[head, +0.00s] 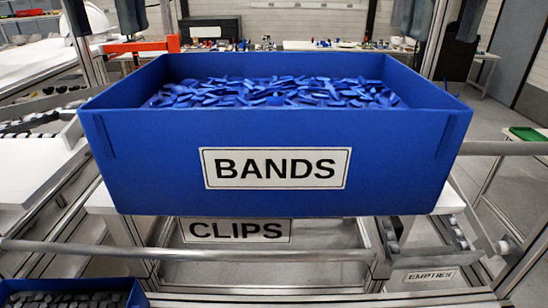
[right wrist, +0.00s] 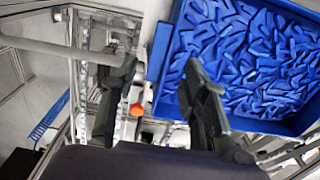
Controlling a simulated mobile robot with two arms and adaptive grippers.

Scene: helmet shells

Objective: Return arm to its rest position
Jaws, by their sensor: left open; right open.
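My right gripper (right wrist: 158,64) shows in the right wrist view with its two dark fingers apart and nothing between them. One finger overlaps the near wall of a blue bin in that view; the other is in front of metal framing. I cannot tell the gap between finger and bin. The blue bin (head: 130,150), labelled BANDS, fills the middle of the head view and also shows in the right wrist view (right wrist: 160,55). It holds many blue bands (head: 270,92). I cannot make out either gripper in the head view.
A CLIPS label (head: 236,230) shows below the bin and an EMPTIES label (head: 430,276) at lower right. Metal rails (head: 190,252) cross in front. Another blue bin (head: 140,297) is at lower left. An orange part (head: 140,46) stands behind the BANDS bin. Open floor shows at right.

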